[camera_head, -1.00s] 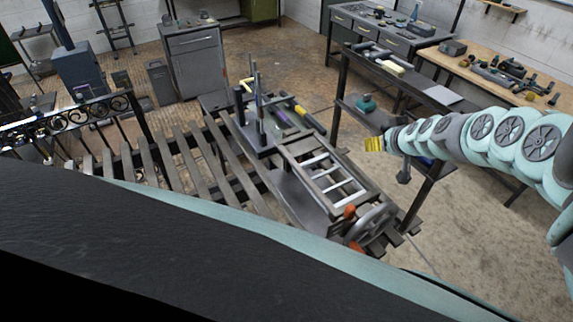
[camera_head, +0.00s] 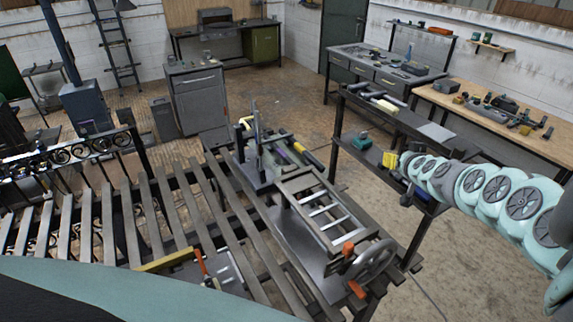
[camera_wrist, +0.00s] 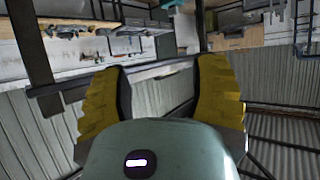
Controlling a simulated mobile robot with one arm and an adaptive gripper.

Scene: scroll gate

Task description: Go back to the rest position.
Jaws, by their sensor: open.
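My gripper shows in the wrist view (camera_wrist: 160,100) with its two yellow ridged fingers spread wide apart. Nothing is between them. In the head view my gripper (camera_head: 407,165) is at the end of my pale green arm, which reaches in from the right. It is in front of the dark metal shelf rack (camera_head: 372,151), and I cannot tell whether it is clear of it. The slatted metal bench (camera_head: 150,215) carries a scroll bender (camera_head: 258,150) and a frame-like machine (camera_head: 322,210) with a handwheel (camera_head: 369,262). My gripper is to the right of these, apart from them.
A wooden workbench (camera_head: 470,108) with tools stands at the right, and a grey drawer bench (camera_head: 375,72) behind. A grey cabinet (camera_head: 197,97) stands at the back. A scrolled iron gate piece (camera_head: 75,153) is at the left. Concrete floor (camera_head: 455,255) shows clear at lower right.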

